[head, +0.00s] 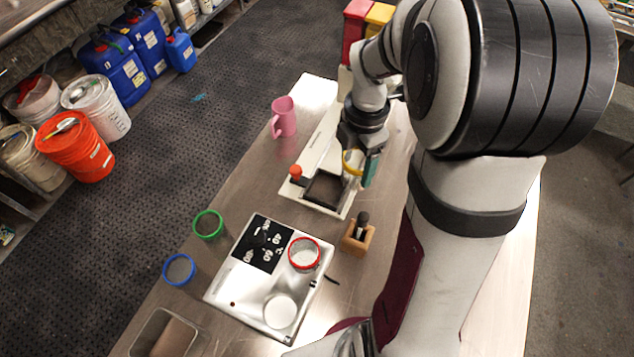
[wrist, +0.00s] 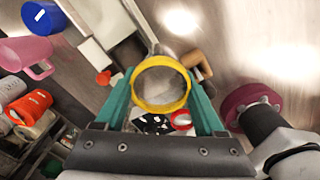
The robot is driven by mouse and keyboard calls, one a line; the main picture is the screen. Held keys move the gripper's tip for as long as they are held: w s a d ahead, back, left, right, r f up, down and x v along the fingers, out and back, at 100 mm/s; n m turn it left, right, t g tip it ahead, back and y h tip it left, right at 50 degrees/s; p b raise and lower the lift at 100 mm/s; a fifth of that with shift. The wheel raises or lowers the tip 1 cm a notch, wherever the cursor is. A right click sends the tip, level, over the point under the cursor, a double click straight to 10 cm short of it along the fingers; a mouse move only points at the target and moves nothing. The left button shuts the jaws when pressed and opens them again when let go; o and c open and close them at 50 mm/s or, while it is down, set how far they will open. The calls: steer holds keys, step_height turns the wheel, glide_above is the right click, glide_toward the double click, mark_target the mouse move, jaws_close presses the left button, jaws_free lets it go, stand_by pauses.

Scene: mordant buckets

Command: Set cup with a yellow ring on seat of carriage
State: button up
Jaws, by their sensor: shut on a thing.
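The cup with a yellow ring (head: 353,162) is held between the teal fingers of my gripper (head: 361,166). In the wrist view the cup's yellow ring (wrist: 160,107) faces the camera, with my gripper (wrist: 160,90) closed on its sides. A long white device (head: 318,143) lies on the table, with a dark square frame (head: 325,203) that looks like the carriage seat at its near end. A red-orange knob (head: 296,171) stands at its left. The cup is above and to the right of the frame, apparently in the air. My gripper partly hides the device's right side.
A silver appliance (head: 236,286) bears a red-ringed cup (head: 304,254). Green-ringed (head: 208,224) and blue-ringed (head: 179,270) cups stand left of it. A wooden block (head: 357,240) with a dark-handled item stands near the frame. A pink jug (head: 284,117) is beyond, left of the device.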

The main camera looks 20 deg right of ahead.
steer(key=s+d, duration=0.2)
steer(key=d, duration=0.2)
steer(key=w+a+f, duration=0.2)
steer(key=f, duration=0.1)
steer(key=w+a+f, duration=0.5)
steer(key=f, duration=0.1)
steer(key=shift+w+a+f, duration=0.1)
steer(key=shift+w+a, duration=0.1)
steer(key=shift+a, duration=0.15)
steer(key=shift+f, duration=0.4)
steer(key=o, duration=1.4)
steer(key=shift+f, duration=0.15)
step_height(320, 180, up, 12)
steer(key=r, duration=0.1)
steer(key=s+a+r+m, duration=0.1)
steer(key=s+a+m, duration=0.2)
steer(key=s+m, duration=0.5)
steer(key=s+a+r+m+y, duration=0.1)
steer(key=s+a+m, duration=0.3)
steer(key=s+m, duration=0.4)
steer(key=s+a+r+m, duration=0.2)
steer(key=s+a+m, duration=0.2)
steer(key=s+m, duration=0.4)
steer(key=shift+m+y, duration=0.4)
steer(key=shift+m, duration=0.3)
